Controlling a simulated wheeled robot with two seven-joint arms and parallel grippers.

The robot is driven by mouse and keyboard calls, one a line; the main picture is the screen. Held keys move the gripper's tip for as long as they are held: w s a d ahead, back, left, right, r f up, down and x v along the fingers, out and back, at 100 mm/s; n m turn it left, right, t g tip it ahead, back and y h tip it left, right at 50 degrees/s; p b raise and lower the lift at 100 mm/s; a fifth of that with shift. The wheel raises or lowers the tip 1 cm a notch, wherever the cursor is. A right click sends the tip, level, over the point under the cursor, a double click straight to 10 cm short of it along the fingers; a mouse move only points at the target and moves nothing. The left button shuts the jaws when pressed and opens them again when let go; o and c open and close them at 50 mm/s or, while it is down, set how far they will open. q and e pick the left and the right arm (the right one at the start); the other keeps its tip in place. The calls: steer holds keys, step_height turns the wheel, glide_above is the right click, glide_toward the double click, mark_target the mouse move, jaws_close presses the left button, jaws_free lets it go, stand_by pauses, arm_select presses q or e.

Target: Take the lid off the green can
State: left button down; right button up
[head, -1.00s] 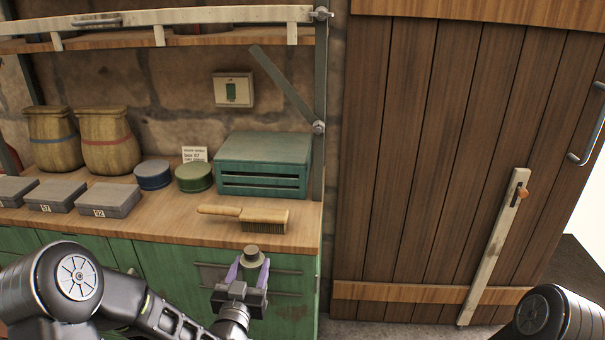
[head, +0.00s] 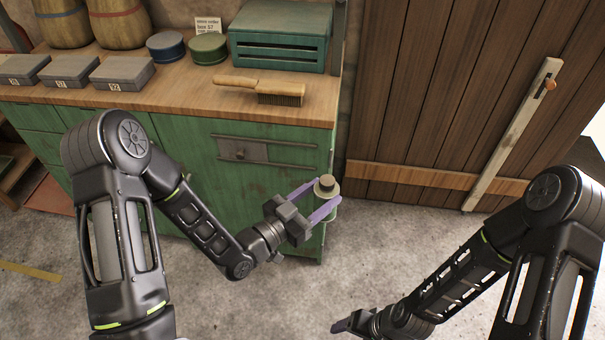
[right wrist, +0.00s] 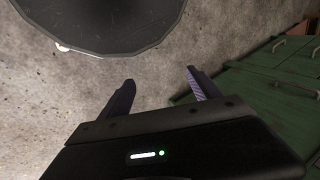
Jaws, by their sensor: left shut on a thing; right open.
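My left gripper (head: 326,192) is shut on a small round can (head: 326,182). A flat green tin (head: 208,48) stands on the workbench, beside a blue one. My right gripper (head: 342,325) is low at the bottom of the head view. In the right wrist view my right gripper (right wrist: 160,80) is open and empty.
The workbench (head: 190,105) holds a wooden brush (head: 262,90), a teal slatted box (head: 280,38), a blue tin (head: 166,46), several grey boxes (head: 122,73) and two barrels. Green cabinet fronts (head: 185,140) are below. A wooden door (head: 440,110) is at right. The floor in front is clear.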

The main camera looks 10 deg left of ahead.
stand_by(0.3)
